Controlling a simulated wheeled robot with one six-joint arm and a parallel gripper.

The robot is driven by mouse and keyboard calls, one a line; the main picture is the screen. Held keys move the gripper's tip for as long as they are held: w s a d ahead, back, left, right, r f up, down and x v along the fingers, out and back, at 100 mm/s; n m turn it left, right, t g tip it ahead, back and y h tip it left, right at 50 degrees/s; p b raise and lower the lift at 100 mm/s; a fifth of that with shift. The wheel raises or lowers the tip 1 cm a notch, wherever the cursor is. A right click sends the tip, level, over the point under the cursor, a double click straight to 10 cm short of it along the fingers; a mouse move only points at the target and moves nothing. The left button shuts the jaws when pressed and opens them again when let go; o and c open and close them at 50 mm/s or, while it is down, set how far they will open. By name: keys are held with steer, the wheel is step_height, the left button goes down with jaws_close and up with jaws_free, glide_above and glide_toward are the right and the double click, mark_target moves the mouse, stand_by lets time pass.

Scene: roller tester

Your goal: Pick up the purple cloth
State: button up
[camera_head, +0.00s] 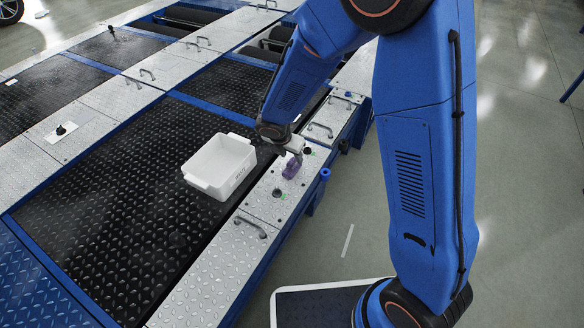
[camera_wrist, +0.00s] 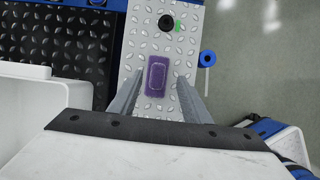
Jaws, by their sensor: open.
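The purple cloth (camera_head: 291,168) lies on the silver tread-plate strip at the side of the roller tester, just right of the white bin. In the wrist view the cloth (camera_wrist: 156,76) is a small folded rectangle lying between and a little beyond my two fingers. My gripper (camera_head: 298,155) points down over the cloth. In the wrist view my gripper (camera_wrist: 154,90) is open, with one finger on each side of the cloth's near end and gaps to both sides. I cannot tell how high the fingertips are above it.
A white bin (camera_head: 219,165) stands on the black tread plate left of my gripper; its edge also shows in the wrist view (camera_wrist: 40,95). A black knob (camera_wrist: 166,22) stands on the strip beyond the cloth. A blue round part (camera_head: 325,173) sticks out at the right edge. A handle (camera_head: 250,227) lies nearer.

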mark_target(292, 161)
steer(key=shift+a+x, duration=0.15)
steer(key=shift+x, duration=1.2)
steer(key=shift+a+x, duration=0.15)
steer(key=shift+x, duration=1.2)
steer(key=shift+s, duration=0.1)
steer(key=c, duration=0.8)
